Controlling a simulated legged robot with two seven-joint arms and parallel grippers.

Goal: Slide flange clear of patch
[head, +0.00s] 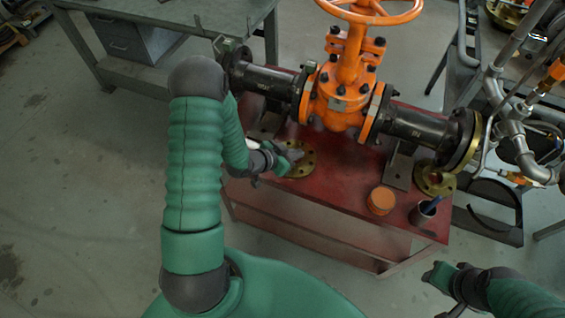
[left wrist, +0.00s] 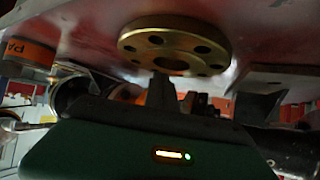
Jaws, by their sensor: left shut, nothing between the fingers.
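A round brass flange (head: 300,162) with bolt holes lies flat on the red bench top, left of the valve. It also shows in the left wrist view (left wrist: 175,42), where the picture looks upside down. My left gripper (head: 290,154) is shut and empty, at the flange's near-left side and partly covering it in the head view. In the left wrist view its dark fingertips (left wrist: 163,84) end right by the flange's edge; I cannot tell whether they touch. No patch can be made out. My right gripper (head: 447,282) is off the bench at lower right, its fingers unclear.
The orange gate valve (head: 345,90) and its black pipes stand behind the flange. A second brass flange (head: 436,180) lies at the right. An orange-topped can (head: 381,200) and a cup (head: 422,213) stand near the front right edge. The red bench top (head: 335,185) is bare in the middle.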

